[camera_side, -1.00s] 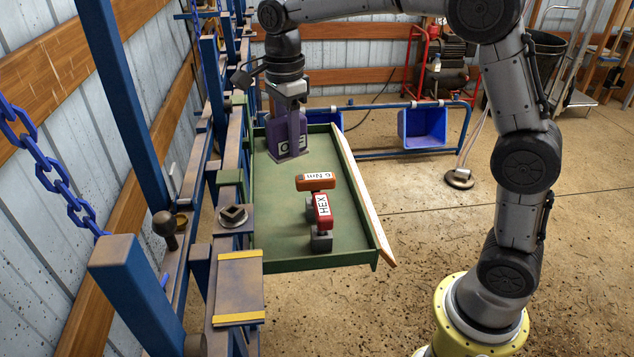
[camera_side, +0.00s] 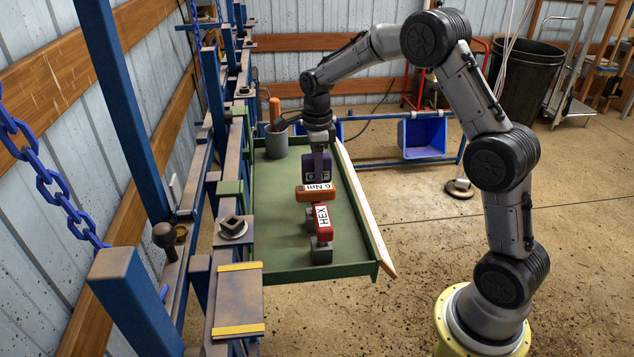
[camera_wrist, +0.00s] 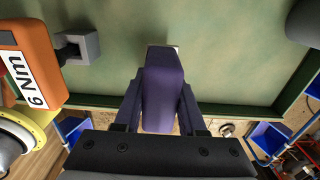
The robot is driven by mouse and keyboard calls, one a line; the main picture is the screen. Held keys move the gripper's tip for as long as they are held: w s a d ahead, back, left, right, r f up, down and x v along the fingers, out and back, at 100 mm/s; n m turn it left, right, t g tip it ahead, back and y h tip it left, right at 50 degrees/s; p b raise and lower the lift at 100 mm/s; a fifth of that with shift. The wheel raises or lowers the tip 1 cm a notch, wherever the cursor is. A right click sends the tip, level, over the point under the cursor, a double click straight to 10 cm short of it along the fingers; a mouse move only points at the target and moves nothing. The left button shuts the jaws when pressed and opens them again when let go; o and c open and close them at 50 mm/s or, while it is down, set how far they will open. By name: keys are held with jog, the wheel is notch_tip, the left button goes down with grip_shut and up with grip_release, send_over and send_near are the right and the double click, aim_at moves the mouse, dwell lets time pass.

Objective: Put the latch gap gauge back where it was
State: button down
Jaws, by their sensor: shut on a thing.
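The purple latch gap gauge (camera_side: 318,167), with a pale lettered label partly hidden, is upright between the fingers of my gripper (camera_side: 318,148). My gripper is shut on it. In the wrist view the purple gauge (camera_wrist: 162,90) fills the space between the two fingers (camera_wrist: 160,118), pointing at the green tray floor. It is over the green tray (camera_side: 268,225), just behind the orange "6 Nm" tool (camera_side: 316,193). I cannot tell whether its lower end touches the tray.
A red "HEX" tool (camera_side: 323,218) with a dark grey end lies nearer in the tray. A grey cup (camera_side: 276,144) with an orange-handled item (camera_side: 275,108) stands at the tray's back left. The blue rack (camera_side: 135,130) borders the left side. The tray's front left floor is clear.

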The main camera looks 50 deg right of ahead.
jog(key=shift+f, duration=1.75)
jog(key=shift+c, duration=2.4)
grip_release()
jog(key=shift+f, duration=0.15)
